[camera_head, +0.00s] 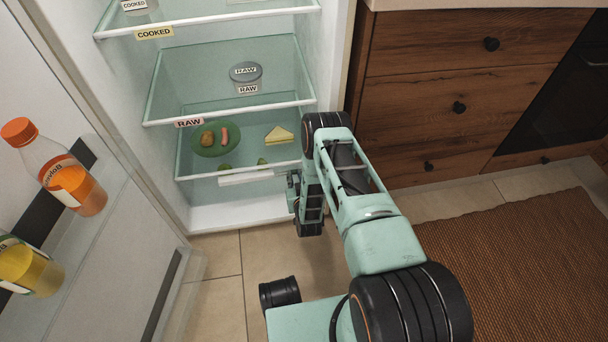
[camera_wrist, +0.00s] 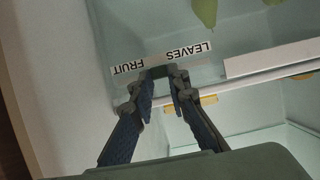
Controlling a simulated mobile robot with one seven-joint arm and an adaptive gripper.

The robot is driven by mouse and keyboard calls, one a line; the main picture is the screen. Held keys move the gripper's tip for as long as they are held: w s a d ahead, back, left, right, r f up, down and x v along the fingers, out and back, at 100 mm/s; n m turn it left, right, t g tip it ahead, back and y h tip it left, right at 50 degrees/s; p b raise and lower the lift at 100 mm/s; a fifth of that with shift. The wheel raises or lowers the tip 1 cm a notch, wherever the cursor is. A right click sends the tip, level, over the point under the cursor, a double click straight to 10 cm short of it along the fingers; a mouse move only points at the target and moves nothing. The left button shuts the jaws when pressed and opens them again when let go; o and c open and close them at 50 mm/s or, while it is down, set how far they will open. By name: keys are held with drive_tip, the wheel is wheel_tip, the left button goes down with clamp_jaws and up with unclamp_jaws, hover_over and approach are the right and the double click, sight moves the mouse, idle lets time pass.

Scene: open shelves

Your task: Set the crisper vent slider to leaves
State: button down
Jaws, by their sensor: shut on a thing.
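The vent label strip (camera_wrist: 160,62) shows upside down in the wrist view, with FRUIT at its left end and LEAVES at its right. My gripper (camera_wrist: 164,88) is shut at the strip's edge, its fingertips around a small dark slider knob (camera_wrist: 159,72). The knob sits between the two words, and the fingertips partly hide it. In the head view my gripper (camera_head: 294,181) is at the right end of the white crisper front (camera_head: 245,177), low in the open fridge. The knob cannot be made out there.
Above the crisper, a shelf holds a green plate (camera_head: 204,149) of food and a sandwich (camera_head: 279,135). A RAW container (camera_head: 246,78) stands higher. The open door with bottles (camera_head: 72,182) is at left; wooden drawers (camera_head: 450,90) are at right. Floor in front is mostly clear.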

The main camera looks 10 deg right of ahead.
drive_tip(key=shift+w+a, duration=0.1)
drive_tip(key=shift+a, duration=0.4)
drive_tip(key=c, duration=2.1)
unclamp_jaws()
wheel_tip(320, 180, up, 10)
